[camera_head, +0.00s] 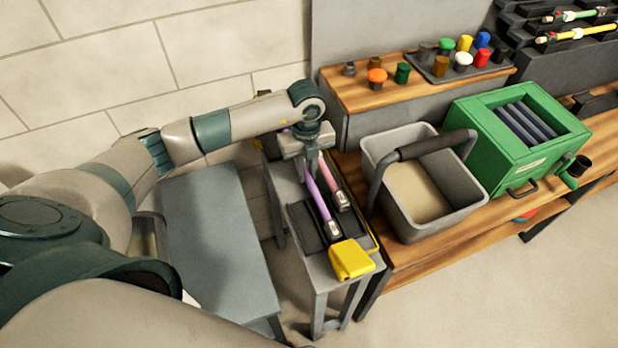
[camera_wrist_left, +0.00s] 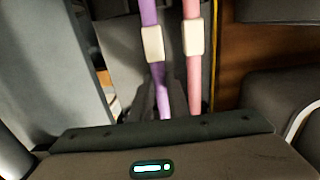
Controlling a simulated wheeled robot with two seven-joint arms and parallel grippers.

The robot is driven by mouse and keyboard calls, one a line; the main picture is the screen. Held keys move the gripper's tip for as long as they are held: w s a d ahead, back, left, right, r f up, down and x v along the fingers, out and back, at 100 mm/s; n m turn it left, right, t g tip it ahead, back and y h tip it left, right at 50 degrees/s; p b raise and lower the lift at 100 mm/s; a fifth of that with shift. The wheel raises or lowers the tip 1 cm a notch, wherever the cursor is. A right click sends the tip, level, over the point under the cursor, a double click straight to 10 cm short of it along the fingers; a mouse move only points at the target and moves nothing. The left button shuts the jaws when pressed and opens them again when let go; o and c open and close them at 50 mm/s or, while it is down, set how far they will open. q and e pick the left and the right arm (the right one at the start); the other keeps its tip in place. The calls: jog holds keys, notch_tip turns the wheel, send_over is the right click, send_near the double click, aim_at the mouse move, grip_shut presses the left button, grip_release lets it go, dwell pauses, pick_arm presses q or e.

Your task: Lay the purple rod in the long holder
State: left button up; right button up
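The purple rod (camera_head: 317,194) lies lengthwise on the narrow bench beside a pink rod (camera_head: 334,181). Both have a pale collar and also show side by side in the left wrist view, purple (camera_wrist_left: 148,12) on the left and pink (camera_wrist_left: 193,75) on the right. A dark tray (camera_head: 300,217) is under them; I cannot tell if it is the long holder. My left gripper (camera_head: 308,163) points down over the rods' far end, close to the purple rod. Its fingertips are hard to make out, so its grip is unclear. My right gripper is not in view.
A yellow block (camera_head: 350,260) sits at the bench's near end. A grey bin (camera_head: 450,212) with a raised handle stands close on the right, by a green box (camera_head: 480,130). A dark rack (camera_head: 545,60) with rods is at the far right. A grey table (camera_head: 215,235) is left.

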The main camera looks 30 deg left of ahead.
aim_at(306, 172)
pick_arm(q)
grip_shut()
jog(key=shift+r, duration=0.1)
jog(key=shift+r+p, duration=1.15)
jog(key=shift+r, duration=0.45)
jog(key=shift+r+p, duration=0.7)
jog(key=shift+r, duration=0.65)
